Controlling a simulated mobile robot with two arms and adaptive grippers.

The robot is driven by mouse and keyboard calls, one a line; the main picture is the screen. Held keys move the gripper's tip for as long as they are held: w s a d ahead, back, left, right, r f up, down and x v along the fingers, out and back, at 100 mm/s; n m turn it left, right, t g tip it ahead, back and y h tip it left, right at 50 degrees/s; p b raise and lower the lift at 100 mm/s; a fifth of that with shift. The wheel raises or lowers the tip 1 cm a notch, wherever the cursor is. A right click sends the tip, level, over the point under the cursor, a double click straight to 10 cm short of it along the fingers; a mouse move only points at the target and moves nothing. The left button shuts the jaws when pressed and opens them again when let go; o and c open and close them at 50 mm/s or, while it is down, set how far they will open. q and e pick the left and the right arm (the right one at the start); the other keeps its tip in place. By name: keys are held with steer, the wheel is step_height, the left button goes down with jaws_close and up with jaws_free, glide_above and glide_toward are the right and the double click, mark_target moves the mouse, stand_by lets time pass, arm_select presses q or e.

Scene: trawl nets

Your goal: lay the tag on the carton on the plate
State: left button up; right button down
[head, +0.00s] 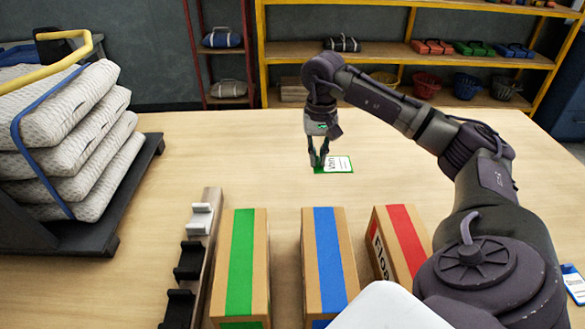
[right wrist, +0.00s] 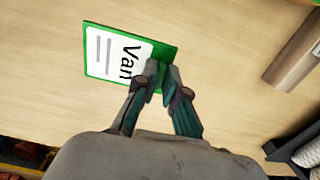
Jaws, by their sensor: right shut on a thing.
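A white tag with a green border (head: 337,165) is at the middle of the table; in the right wrist view (right wrist: 112,52) its large letters read "Van". My right gripper (head: 319,160) points down, its fingers shut on one edge of the tag. Whether the tag touches the table or is just above it, I cannot tell. The fingertips (right wrist: 163,80) cover part of that edge. Three cartons stand nearer to me: one with a green stripe (head: 240,262), one with a blue stripe (head: 329,258) and one with a red stripe (head: 403,240). I cannot make out a plate. My left gripper is not in view.
A rail with several holders (head: 196,260) lies left of the cartons. Stacked white sacks (head: 75,140) stand on a dark platform (head: 135,185) at the left. A blue-edged tag (head: 573,284) is at the right edge. Shelves (head: 390,52) stand behind.

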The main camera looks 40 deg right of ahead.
steer(key=w+a+f+p, duration=0.1)
steer(key=w+a+f, duration=0.2)
steer(key=a, duration=0.1)
steer(key=p, duration=0.1)
glide_above(272, 198)
step_height(272, 198, down, 4)
steer(key=shift+s+d+r, duration=0.1)
steer(key=shift+d+r, duration=0.05)
steer(key=shift+r, duration=0.05)
steer(key=shift+f, duration=0.15)
steer(key=shift+a+f, duration=0.2)
steer(key=shift+f, duration=0.05)
step_height(272, 198, down, 4)
steer(key=shift+r+p, duration=0.15)
steer(key=shift+p, duration=0.3)
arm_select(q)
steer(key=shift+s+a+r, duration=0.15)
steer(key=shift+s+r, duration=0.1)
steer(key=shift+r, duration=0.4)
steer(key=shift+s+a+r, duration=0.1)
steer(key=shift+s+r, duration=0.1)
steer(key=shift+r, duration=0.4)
arm_select(e)
steer(key=c, duration=1.2)
jaws_free()
steer(key=shift+c, duration=0.2)
